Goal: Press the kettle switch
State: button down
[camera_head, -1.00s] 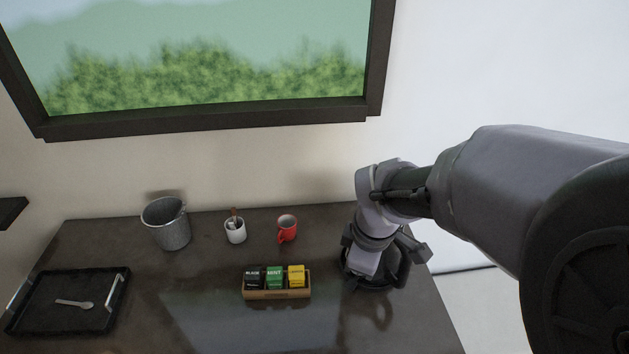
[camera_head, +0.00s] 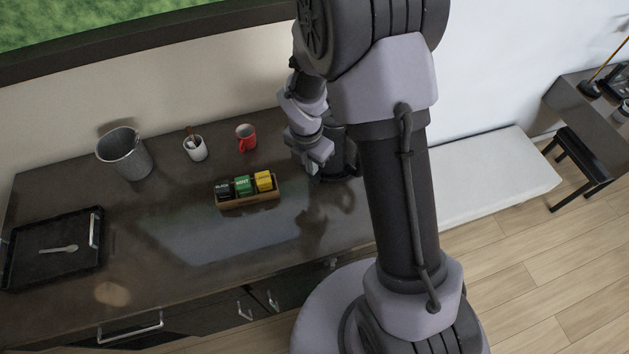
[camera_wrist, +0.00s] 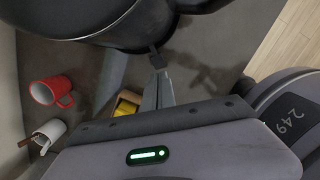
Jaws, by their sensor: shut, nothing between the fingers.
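The black kettle (camera_head: 342,154) stands at the right end of the dark counter, partly hidden behind my arm. In the wrist view its dark rounded body (camera_wrist: 110,28) fills the top left. My gripper (camera_head: 318,165) is at the kettle's left front side in the head view. In the wrist view the gripper's fingers (camera_wrist: 157,62) are together and empty, with their tips at the kettle's lower edge. I cannot tell whether they touch it. The kettle switch cannot be made out; the fingertips cover part of that edge.
A wooden box of tea packets (camera_head: 250,200) sits left of my gripper. A red mug (camera_head: 246,138), a white cup (camera_head: 195,148) with a brown stick and a grey bucket (camera_head: 125,153) stand behind. A black tray (camera_head: 90,262) with a spoon is far left.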

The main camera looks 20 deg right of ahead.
aim_at(313, 183)
jog(key=f+b, duration=0.1)
jog(key=f, duration=0.1)
jog(key=f+b, duration=0.4)
jog(key=shift+w+d, duration=0.2)
jog(key=shift+d, duration=0.05)
jog(key=shift+r, duration=0.1)
notch_tip(313, 183, down, 2)
jog(key=shift+b, duration=0.65)
jog(key=shift+r, duration=0.25)
jog(key=shift+s+a+r+p, duration=0.1)
jog(key=shift+s+a+p, duration=0.1)
jog(key=shift+p, duration=0.15)
jog(key=shift+s+a+r+p, duration=0.25)
jog(key=shift+s+a, duration=0.15)
jog(key=shift+a, duration=0.15)
jog(key=shift+s+a+r+p, duration=0.1)
jog(key=shift+s+a+r, duration=0.1)
jog(key=shift+s+a, duration=0.25)
jog(key=shift+w, duration=0.15)
